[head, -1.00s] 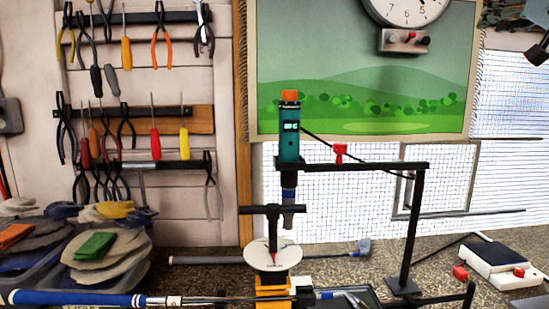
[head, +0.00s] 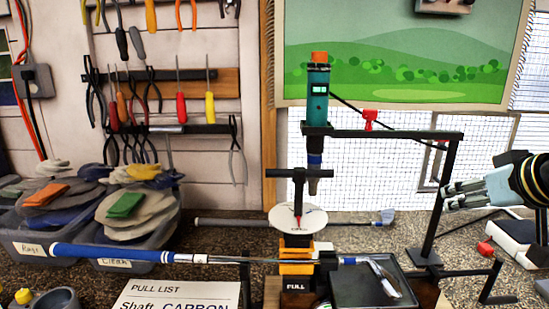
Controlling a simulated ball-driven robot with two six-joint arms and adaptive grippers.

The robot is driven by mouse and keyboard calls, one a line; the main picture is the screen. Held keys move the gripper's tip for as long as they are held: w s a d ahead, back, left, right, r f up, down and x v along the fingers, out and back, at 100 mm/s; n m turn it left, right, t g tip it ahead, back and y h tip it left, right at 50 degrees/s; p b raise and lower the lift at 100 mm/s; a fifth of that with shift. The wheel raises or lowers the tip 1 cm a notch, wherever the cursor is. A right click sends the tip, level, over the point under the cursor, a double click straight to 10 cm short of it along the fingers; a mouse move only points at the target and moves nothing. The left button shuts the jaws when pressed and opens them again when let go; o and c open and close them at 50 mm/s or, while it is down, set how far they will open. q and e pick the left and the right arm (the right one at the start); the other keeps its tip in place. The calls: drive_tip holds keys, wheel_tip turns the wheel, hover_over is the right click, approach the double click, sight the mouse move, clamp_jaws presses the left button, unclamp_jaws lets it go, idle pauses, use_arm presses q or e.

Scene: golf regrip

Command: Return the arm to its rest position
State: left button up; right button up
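My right gripper (head: 449,196) comes in from the right edge in the head view. Its two silver fingers point left, with a small gap between the tips and nothing seen in it. It appears near the upright of the black stand (head: 440,205); I cannot tell how far apart they are in depth. My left gripper is not in view. A golf club lies level across the bench, its blue grip (head: 120,254) at the left and its head (head: 385,277) over a dark tray (head: 345,292). The shaft passes the yellow and black clamp (head: 297,268).
A teal heat tool (head: 317,95) hangs nose down from the stand's arm. Grey bins (head: 60,250) of rags stand at the left. Another club (head: 240,221) lies behind the clamp. A pull list card (head: 165,292) is in front. A white and black box (head: 508,235) is at the right.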

drive_tip(key=s+a+f+g, duration=0.25)
drive_tip(key=s+f, duration=0.25)
drive_tip(key=s, duration=0.4)
drive_tip(key=s+a+f+n+g, duration=0.15)
drive_tip(key=s+a+f, duration=0.3)
drive_tip(key=s, duration=0.45)
drive_tip(key=s+a+f+g, duration=0.3)
drive_tip(key=s+f, duration=0.2)
drive_tip(key=s, duration=0.4)
wheel_tip(320, 180, down, 38)
drive_tip(key=s+d+g+b, duration=0.1)
drive_tip(key=s+d+b, duration=0.15)
drive_tip(key=b, duration=0.95)
drive_tip(key=s+f+b, duration=0.4)
drive_tip(key=s+f, duration=0.5)
drive_tip(key=f, duration=0.3)
drive_tip(key=s+d+f+g+b, duration=0.1)
drive_tip(key=s+f+b, duration=0.4)
drive_tip(key=s+f, duration=0.4)
wheel_tip(320, 180, down, 4)
drive_tip(key=shift+r+m+g, duration=0.1)
drive_tip(key=shift+m+g, duration=0.2)
drive_tip(key=shift+m, duration=0.05)
drive_tip(key=shift+d, duration=0.1)
